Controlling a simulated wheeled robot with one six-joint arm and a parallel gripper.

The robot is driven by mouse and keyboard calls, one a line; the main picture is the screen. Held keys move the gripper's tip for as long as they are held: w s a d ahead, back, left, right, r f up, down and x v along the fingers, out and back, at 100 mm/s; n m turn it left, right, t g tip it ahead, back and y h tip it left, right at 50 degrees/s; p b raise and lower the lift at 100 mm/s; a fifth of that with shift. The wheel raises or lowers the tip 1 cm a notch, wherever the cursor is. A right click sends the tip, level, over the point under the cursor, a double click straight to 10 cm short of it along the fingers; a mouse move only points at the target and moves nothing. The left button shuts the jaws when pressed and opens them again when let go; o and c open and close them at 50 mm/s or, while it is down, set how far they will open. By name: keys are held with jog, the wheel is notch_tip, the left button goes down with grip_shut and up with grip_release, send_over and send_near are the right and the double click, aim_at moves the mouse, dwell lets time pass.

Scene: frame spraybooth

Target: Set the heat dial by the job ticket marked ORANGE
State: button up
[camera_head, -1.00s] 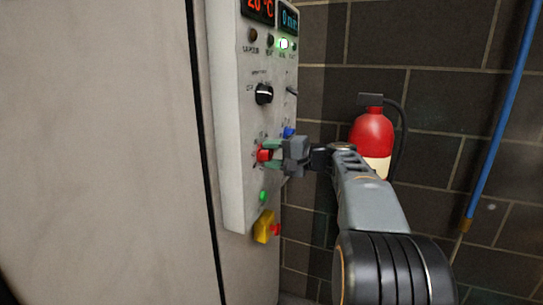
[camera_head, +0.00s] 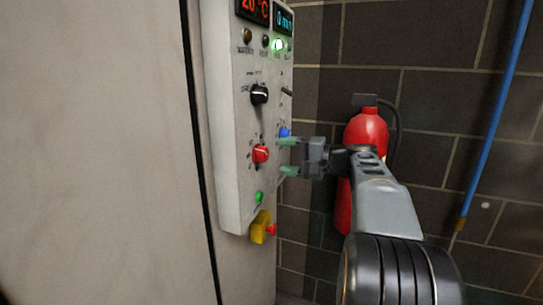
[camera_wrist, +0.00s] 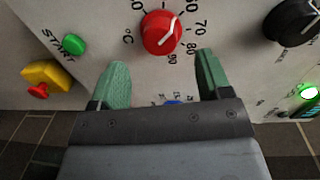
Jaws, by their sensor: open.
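The red dial (camera_head: 261,153) sits on the grey control panel (camera_head: 229,150), with a white pointer line. In the wrist view the red dial (camera_wrist: 158,35) has a number scale; 70, 80 and 90 are legible on its right and lower side. The pointer slants to the upper right, near the partly cut-off number above 70. My gripper (camera_head: 289,156) is open and empty, to the right of the dial and apart from it. In the wrist view its green fingers (camera_wrist: 162,64) are spread below the dial. No job ticket is visible.
A black knob (camera_head: 260,95) is above the red dial; a blue knob (camera_head: 285,132) is on its right. A green START button (camera_head: 259,197) and a yellow block with a red button (camera_head: 261,228) are below. The display (camera_head: 254,8) reads 20 °C. A fire extinguisher (camera_head: 367,128) hangs behind my arm.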

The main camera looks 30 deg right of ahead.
jog(key=v, duration=0.8)
jog(key=shift+d, duration=0.15)
notch_tip(320, 180, down, 9)
jog(key=d+m+g+h, duration=0.1)
jog(key=m+g+h, duration=0.1)
jog(key=m+h, duration=0.15)
jog(key=s+a+f+n+g+h+p, duration=0.2)
jog(key=s+a+f+g+h+p, duration=0.15)
jog(key=a+f+p, duration=0.2)
jog(key=s+a+r+n+g+h+p, duration=0.1)
jog(key=s+a+r+n+h+p, duration=0.1)
jog(key=s+a+n+p, duration=0.2)
jog(key=s+a+r+n+g+h+p, duration=0.2)
jog(key=s+a+n+p, duration=0.3)
jog(key=a, duration=0.6)
jog(key=shift+a+n+h+p, duration=0.35)
jog(key=shift+n+h+p, duration=0.05)
jog(key=shift+n+p, duration=0.55)
